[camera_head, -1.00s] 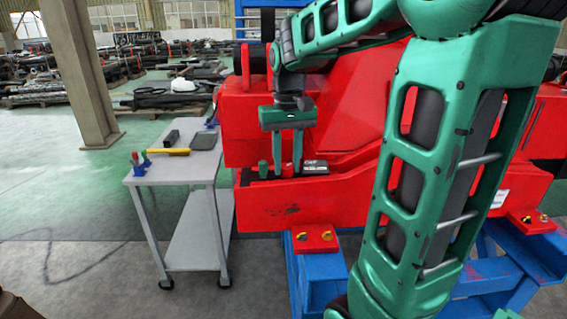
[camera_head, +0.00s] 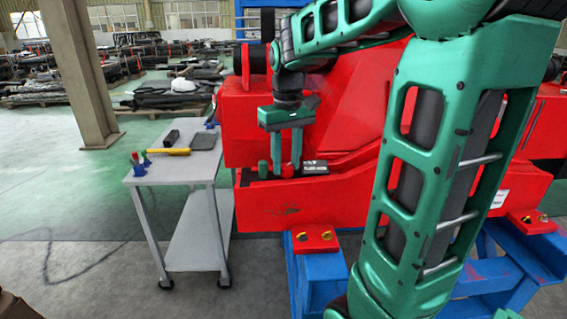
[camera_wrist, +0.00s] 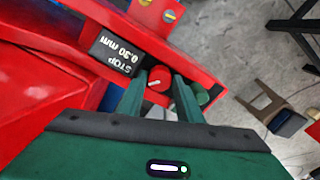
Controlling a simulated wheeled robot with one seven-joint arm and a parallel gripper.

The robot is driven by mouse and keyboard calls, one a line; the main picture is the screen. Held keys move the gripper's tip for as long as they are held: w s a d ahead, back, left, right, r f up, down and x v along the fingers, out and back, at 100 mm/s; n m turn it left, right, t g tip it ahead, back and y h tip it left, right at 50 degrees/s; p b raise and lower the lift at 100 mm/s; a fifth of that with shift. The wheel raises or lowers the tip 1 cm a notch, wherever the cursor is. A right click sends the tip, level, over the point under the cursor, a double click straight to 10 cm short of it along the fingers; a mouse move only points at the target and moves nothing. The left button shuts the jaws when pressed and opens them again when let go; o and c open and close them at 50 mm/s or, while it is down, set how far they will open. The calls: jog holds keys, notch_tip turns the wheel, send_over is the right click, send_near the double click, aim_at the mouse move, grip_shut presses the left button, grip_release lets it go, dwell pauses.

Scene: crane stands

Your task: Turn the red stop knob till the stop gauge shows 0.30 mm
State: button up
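The red stop knob (camera_wrist: 158,78), with a white pointer line, sits between my gripper's two green fingers in the wrist view. The fingers of my gripper (camera_head: 287,170) reach down around it and appear shut on its sides. The stop gauge (camera_wrist: 118,52) is a dark box beside the knob. Its text is upside down in the wrist view and reads STOP 0.30 mm. The gauge also shows in the head view (camera_head: 314,168), too small to read there. A green knob (camera_wrist: 202,96) is partly hidden behind the right finger.
The red machine (camera_head: 300,205) rests on a blue stand (camera_head: 320,265). A grey trolley (camera_head: 180,172) at left carries a yellow-handled hammer (camera_head: 168,151) and other tools.

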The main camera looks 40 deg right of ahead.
aim_at(286, 165)
dwell(0.3)
notch_tip(286, 165, up, 11)
jog(key=shift+f, duration=0.15)
dwell(0.4)
jog(key=shift+f, duration=0.1)
dwell(0.3)
jog(key=s+f+m, duration=0.4)
jog(key=s+f, duration=1.5)
jog(key=s, duration=0.2)
jog(key=shift+a+m, duration=0.3)
jog(key=shift+a, duration=0.15)
jog(key=shift+s, duration=0.1)
